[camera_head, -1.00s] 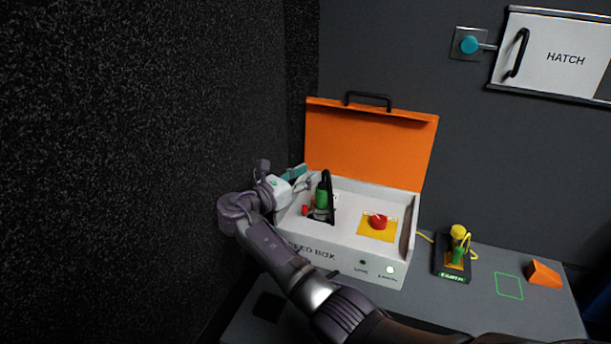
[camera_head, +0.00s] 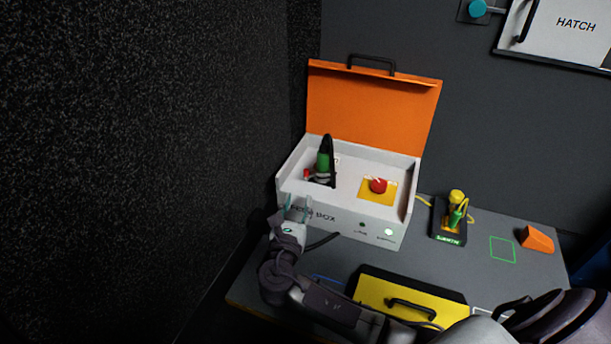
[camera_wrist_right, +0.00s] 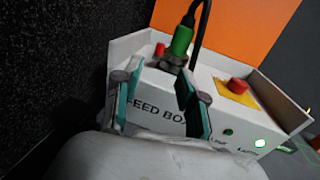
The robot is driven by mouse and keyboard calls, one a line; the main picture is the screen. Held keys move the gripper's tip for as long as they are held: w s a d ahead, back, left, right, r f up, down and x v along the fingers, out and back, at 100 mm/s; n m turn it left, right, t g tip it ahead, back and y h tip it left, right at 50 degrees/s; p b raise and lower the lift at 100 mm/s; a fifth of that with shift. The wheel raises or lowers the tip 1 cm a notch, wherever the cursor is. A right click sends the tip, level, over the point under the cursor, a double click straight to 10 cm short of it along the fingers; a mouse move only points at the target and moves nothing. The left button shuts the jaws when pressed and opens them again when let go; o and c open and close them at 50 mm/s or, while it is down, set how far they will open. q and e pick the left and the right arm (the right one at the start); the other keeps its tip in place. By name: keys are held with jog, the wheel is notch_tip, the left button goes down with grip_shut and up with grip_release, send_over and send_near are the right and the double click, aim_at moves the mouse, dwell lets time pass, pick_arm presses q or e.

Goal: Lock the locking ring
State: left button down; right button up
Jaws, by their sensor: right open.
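A green plug (camera_head: 325,161) with a black cable stands upright in the left part of the white feed box (camera_head: 335,215). At its foot is a dark ring-like fitting (camera_head: 321,181), with a small red piece (camera_head: 306,174) at its left. The plug (camera_wrist_right: 181,40), fitting (camera_wrist_right: 171,62) and red piece (camera_wrist_right: 160,49) also show in the right wrist view. I cannot tell the ring's turned position. My right gripper (camera_head: 297,208) is open and empty, in front of the box's left front wall, apart from the fitting. Its teal-padded fingers (camera_wrist_right: 156,84) point toward the box. My left gripper is not seen.
The orange lid (camera_head: 372,105) stands open behind. A red knob (camera_head: 378,185) on a yellow plate is in the box's right part. A black stand with a yellow-and-green connector (camera_head: 455,212), an orange wedge (camera_head: 537,239) and a yellow panel (camera_head: 395,300) with a black handle are on the table.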

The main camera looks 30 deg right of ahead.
aim_at(306, 172)
jog(key=b+x, duration=0.6)
jog(key=x, duration=0.4)
jog(key=shift+f, duration=0.2)
jog(key=shift+w+d+r, duration=0.15)
jog(key=shift+w+d, duration=0.3)
jog(key=shift+w, duration=0.05)
jog(key=shift+r, duration=0.1)
grip_shut()
